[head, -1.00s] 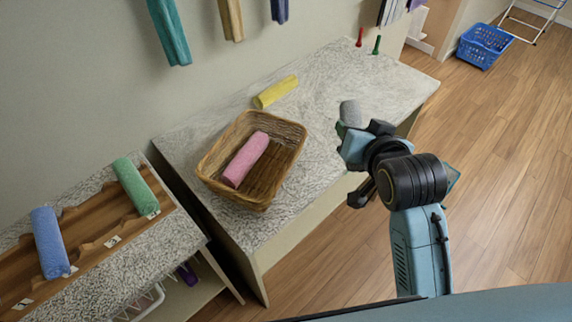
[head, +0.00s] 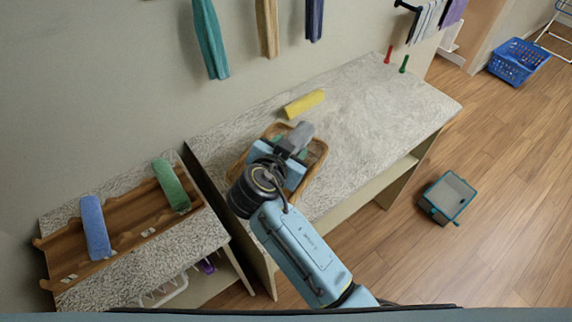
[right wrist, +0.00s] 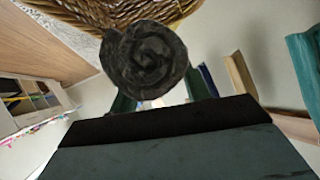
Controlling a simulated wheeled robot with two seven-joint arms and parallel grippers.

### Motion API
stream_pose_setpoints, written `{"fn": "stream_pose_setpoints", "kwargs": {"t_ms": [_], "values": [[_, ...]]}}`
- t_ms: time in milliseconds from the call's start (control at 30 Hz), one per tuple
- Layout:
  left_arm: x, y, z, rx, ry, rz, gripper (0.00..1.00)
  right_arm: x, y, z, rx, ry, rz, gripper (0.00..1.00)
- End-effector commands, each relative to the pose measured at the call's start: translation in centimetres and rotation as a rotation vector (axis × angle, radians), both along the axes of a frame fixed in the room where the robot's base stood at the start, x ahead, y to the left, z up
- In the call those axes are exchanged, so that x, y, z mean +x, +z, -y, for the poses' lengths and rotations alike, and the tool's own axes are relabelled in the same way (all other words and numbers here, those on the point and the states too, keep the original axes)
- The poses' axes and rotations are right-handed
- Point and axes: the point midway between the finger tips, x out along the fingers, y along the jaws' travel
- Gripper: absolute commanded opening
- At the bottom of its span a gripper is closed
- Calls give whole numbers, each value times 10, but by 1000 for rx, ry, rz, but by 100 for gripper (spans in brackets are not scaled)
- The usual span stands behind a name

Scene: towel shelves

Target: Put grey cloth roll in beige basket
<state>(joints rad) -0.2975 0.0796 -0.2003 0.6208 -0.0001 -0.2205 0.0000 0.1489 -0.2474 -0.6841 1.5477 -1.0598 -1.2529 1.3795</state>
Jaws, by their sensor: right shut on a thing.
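The grey cloth roll (head: 299,136) is held in my right gripper (head: 291,150), which is shut on it. In the head view the roll overlaps the back part of the beige basket (head: 319,158); its exact height over the basket cannot be told. The basket is wicker and stands on the stone-topped table, its middle and front hidden by my right arm. In the right wrist view the dark spiral end of the roll (right wrist: 146,60) shows, with the woven basket (right wrist: 125,13) at the top edge. My left gripper is out of view.
Green (head: 172,186) and blue (head: 95,228) rolls lie on a wooden rack at left. Red and green pegs stand at the table's back right. The table (head: 390,115) right of the basket is clear. Towels hang on the wall.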

Motion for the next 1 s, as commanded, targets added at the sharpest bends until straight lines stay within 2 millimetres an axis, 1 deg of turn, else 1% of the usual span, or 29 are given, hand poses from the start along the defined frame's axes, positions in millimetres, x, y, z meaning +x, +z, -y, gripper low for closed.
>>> {"fn": "stream_pose_setpoints", "kwargs": {"t_ms": [33,233,433,533,733,1000], "values": [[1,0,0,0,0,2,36,0,-8,0,-3,2,0,25],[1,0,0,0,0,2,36,1,-28,1,-2,2,1,25],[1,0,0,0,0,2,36,0,-55,0,-1,2,0,25],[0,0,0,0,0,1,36,0,-59,0,2,1,1,25],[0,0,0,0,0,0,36,0,-59,0,3,2,2,25],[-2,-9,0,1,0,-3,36,0,-66,0,4,1,1,25]]}}
